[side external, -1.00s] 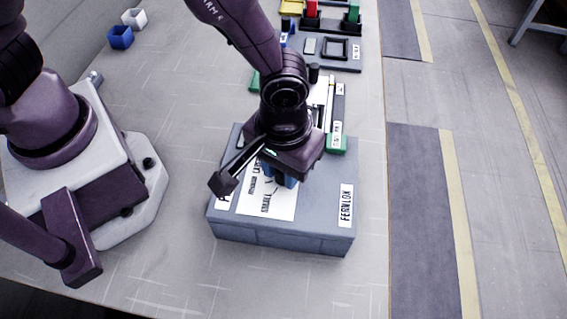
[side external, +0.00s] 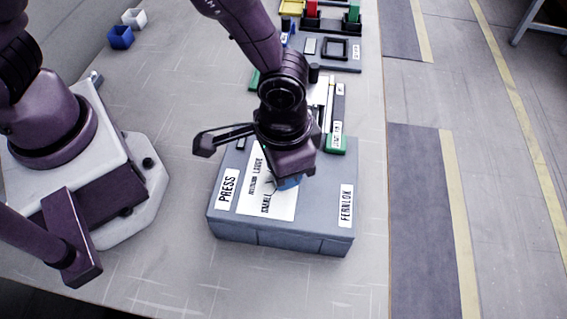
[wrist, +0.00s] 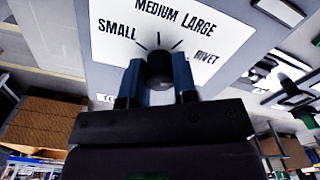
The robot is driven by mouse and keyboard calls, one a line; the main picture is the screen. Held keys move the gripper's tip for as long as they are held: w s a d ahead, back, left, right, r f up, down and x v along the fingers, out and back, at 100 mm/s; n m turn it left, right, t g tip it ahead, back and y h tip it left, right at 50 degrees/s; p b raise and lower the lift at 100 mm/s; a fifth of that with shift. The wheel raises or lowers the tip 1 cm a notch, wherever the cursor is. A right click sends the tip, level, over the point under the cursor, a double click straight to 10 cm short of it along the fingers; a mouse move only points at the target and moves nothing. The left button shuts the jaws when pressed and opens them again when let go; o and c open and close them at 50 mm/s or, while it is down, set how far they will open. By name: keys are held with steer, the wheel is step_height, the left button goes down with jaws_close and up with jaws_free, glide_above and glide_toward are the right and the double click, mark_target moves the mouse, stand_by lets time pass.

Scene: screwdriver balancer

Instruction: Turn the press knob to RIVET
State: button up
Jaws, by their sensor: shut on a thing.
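The press (side external: 280,236) is a grey box with a PRESS label and a FERNLOX label on its top. Its white dial plate (wrist: 120,45) reads SMALL, MEDIUM, LARGE and RIVET (wrist: 205,58) in the wrist view, with tick lines fanning out. In the side view my gripper (side external: 287,183) is low over the press and hides the knob. I cannot tell which mark the knob points at.
A green-ended holder (side external: 336,144) lies just behind the press. Trays and coloured blocks stand farther back. A blue cup (side external: 120,37) and a white cup (side external: 134,18) are at the back left. The table front of the press is clear.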

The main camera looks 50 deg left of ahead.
stand_by(0.4)
steer(key=o, duration=0.9)
step_height(320, 180, up, 13)
steer(key=shift+r, duration=0.1)
steer(key=s+a+r+n+t, duration=0.1)
steer(key=s+a+r+t, duration=0.1)
steer(key=a+r, duration=0.2)
steer(key=s+a+r+n+t, duration=0.1)
steer(key=a+r, duration=0.3)
steer(key=a, duration=0.7)
steer(key=s+a+r+n+t, duration=0.1)
steer(key=s+a+r+t, duration=0.1)
steer(key=a, duration=0.5)
steer(key=shift+s+a+r+t, duration=0.15)
steer(key=shift+s+r, duration=0.15)
steer(key=shift+r, duration=0.2)
steer(key=shift+s+r+t, duration=0.15)
steer(key=shift+s+r, duration=0.15)
steer(key=shift+r, duration=0.15)
